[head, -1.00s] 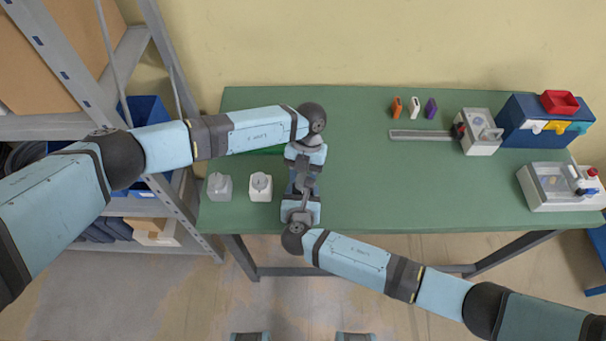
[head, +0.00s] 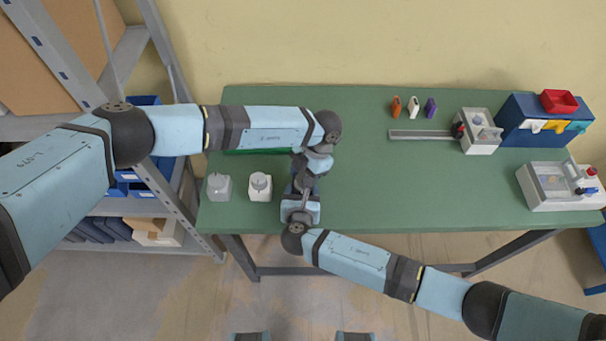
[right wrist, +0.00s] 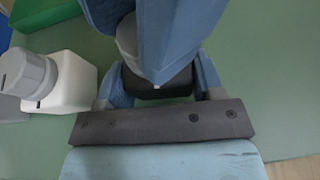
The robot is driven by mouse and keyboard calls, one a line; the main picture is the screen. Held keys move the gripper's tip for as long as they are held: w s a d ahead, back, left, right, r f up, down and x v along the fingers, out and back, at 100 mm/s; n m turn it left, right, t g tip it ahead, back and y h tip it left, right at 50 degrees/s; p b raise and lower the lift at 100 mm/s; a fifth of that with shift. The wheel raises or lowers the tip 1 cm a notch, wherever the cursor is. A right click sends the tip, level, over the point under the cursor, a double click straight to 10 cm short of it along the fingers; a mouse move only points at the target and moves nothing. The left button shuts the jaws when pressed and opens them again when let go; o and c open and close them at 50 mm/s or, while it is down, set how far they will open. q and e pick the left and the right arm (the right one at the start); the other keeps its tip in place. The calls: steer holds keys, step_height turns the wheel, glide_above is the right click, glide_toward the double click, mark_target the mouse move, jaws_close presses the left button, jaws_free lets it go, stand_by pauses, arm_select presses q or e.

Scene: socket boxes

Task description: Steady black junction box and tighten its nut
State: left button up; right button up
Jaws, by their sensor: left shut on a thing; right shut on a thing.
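The black junction box (right wrist: 160,84) shows in the right wrist view between the fingers of my right gripper (right wrist: 158,82). Its grey round nut (right wrist: 127,38) is on top, partly covered by the blue fingers of my left gripper (right wrist: 150,50). My left gripper is shut on the nut from above. My right gripper is shut on the box from the side and holds it on the table. In the head view, my left gripper (head: 303,184) and right gripper (head: 303,192) meet near the table's front edge and hide the box.
A grey box (head: 219,187) and a white box (head: 260,187) stand just left on the green table (head: 370,190). A green object (head: 255,151) lies partly under my left arm. Orange, white and purple items, a metal rail (head: 420,134) and devices sit right. The middle right is clear.

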stand_by(0.5)
arm_select(q)
steer(key=o, duration=0.9)
steer(key=shift+o, duration=0.2)
